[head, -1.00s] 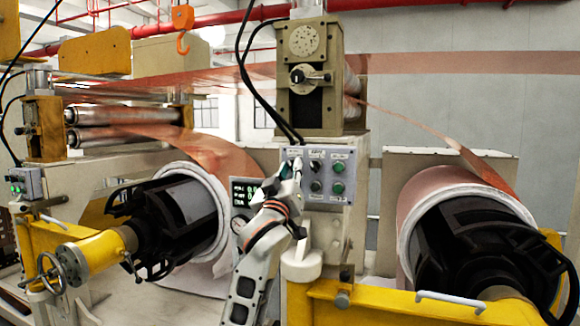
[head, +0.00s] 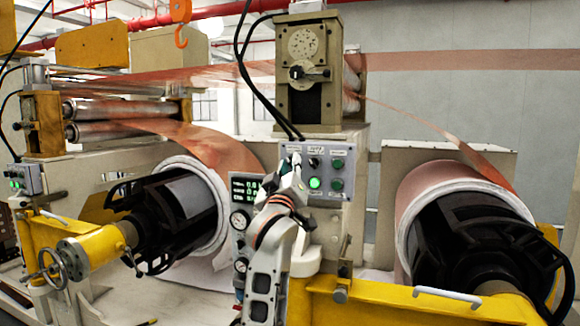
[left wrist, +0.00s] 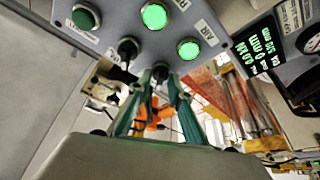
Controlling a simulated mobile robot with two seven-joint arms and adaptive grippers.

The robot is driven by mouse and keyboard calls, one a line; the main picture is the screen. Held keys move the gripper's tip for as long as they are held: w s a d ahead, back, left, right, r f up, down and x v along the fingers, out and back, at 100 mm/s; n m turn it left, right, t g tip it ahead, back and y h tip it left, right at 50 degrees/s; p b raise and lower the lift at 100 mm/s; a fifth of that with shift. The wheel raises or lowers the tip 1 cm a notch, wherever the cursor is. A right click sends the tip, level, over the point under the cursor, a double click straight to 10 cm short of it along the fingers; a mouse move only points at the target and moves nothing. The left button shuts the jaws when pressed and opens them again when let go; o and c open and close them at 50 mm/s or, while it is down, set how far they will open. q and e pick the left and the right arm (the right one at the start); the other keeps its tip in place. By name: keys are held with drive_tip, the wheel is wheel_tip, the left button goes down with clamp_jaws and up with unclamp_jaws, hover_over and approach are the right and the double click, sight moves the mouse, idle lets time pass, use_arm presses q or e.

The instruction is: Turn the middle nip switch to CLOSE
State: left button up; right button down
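The grey control panel (head: 345,172) carries a row of black switch knobs and green buttons. My left gripper (head: 288,168) is at the panel's left side and hides part of it. In the left wrist view its teal fingers (left wrist: 160,80) converge on one black switch knob (left wrist: 160,72), with the tips closed in on either side of it. A second black switch knob (left wrist: 128,48) stands free beside it. Two green buttons are lit (left wrist: 154,16) (left wrist: 189,48) and one is dark (left wrist: 86,18). I cannot read the switch labels. My right gripper is not in view.
A gauge and display panel (head: 241,190) stands left of the control panel. Copper rolls on black cores flank it, the right roll (head: 420,185) near a yellow arm (head: 380,302). Black cables (head: 248,75) hang above the panel.

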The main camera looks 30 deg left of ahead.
use_arm(q)
drive_tip(key=shift+r, duration=0.2)
wheel_tip(320, 180, up, 10)
drive_tip(key=shift+f, duration=0.2)
idle(0.4)
